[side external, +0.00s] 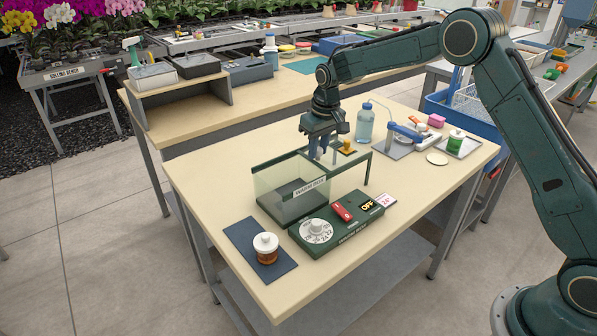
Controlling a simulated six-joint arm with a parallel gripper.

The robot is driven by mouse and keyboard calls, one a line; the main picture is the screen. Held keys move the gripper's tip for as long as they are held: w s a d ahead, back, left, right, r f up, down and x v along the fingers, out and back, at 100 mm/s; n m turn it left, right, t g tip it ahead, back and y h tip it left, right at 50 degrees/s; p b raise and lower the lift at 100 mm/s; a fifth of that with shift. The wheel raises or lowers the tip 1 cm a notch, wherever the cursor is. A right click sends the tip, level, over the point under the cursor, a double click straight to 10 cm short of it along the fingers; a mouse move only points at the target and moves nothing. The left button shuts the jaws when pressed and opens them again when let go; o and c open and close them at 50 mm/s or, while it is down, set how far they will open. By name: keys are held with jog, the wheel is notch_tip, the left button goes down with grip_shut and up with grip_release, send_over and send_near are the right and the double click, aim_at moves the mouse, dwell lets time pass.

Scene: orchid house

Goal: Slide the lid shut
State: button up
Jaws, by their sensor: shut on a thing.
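The warm box (277,192) is a clear-walled box with a dark floor and a "WARM BOX" label, standing on the near bench. Its top looks largely open. The clear lid with its dark green rail frame (358,160) extends to the right of the box, with a thin leg under its outer end. My gripper (326,157) points down over the lid at the box's right end and is shut on part of the lid. The exact grip is too small to make out. A small yellow-orange piece (348,148) shows just right of the fingers.
A green control unit (336,226) with a white dial and red switch sits in front of the box. An amber jar (266,249) stands on a dark mat at the front left.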

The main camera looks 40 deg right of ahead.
jog(key=shift+a, duration=0.15)
jog(key=a, duration=1.3)
jog(key=shift+a, duration=0.2)
jog(key=o, duration=0.7)
dwell(0.8)
jog(key=shift+r, duration=0.1)
notch_tip(320, 180, up, 7)
dwell(1.3)
